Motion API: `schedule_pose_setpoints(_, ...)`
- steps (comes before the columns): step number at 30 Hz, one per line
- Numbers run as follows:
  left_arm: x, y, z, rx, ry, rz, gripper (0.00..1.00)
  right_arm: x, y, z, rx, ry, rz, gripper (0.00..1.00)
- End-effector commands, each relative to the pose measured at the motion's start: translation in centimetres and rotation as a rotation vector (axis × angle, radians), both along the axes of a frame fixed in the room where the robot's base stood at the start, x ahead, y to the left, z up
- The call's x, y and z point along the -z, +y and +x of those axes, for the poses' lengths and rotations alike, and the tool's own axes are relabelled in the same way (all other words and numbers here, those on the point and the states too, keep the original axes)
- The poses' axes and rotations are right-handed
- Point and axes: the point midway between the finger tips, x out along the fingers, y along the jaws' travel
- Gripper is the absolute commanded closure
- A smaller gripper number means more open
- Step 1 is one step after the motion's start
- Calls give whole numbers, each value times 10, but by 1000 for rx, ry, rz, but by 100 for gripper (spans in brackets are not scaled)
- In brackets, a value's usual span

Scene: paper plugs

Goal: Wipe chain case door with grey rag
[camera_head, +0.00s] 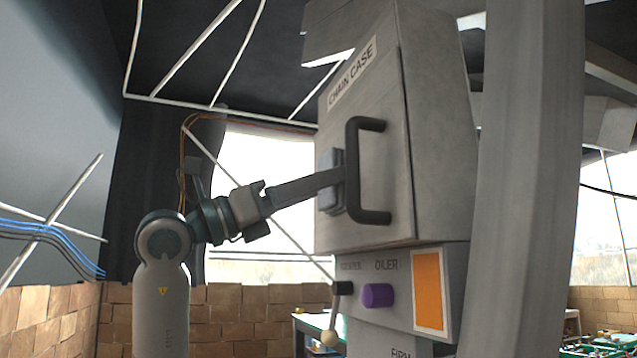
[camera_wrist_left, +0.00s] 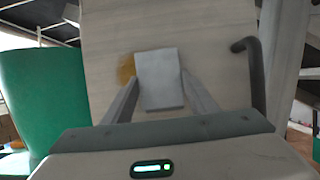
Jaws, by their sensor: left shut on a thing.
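The chain case (camera_head: 437,120) is a tall grey metal box with a "CHAIN CASE" label. Its door (camera_head: 385,95) has a black bar handle (camera_head: 353,190). My left gripper (camera_head: 335,178) reaches in from the left and is shut on the grey rag (camera_head: 325,200), a flat block-like pad, at the door's left part beside the handle. In the left wrist view the rag (camera_wrist_left: 160,80) sits between both fingers, in front of the pale door (camera_wrist_left: 215,50). A yellow-brown stain (camera_wrist_left: 126,69) shows just left of the rag. Whether the rag touches the door is hard to tell. My right gripper is not in view.
Below the door are a purple knob (camera_head: 378,295), a black lever (camera_head: 342,290) and an orange panel (camera_head: 428,290). A large grey column (camera_head: 525,180) stands at the right. A green object (camera_wrist_left: 45,95) is at the left in the wrist view. Low brick walls stand behind.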

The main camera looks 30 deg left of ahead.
Motion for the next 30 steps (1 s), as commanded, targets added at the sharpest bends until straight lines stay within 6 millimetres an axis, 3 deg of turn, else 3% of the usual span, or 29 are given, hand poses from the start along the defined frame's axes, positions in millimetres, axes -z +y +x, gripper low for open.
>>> schedule_pose_setpoints(10,0,3,4,-1,5,1,65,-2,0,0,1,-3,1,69)
schedule_pose_setpoints(30,1,31,26,0,4,2,65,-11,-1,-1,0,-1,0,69)
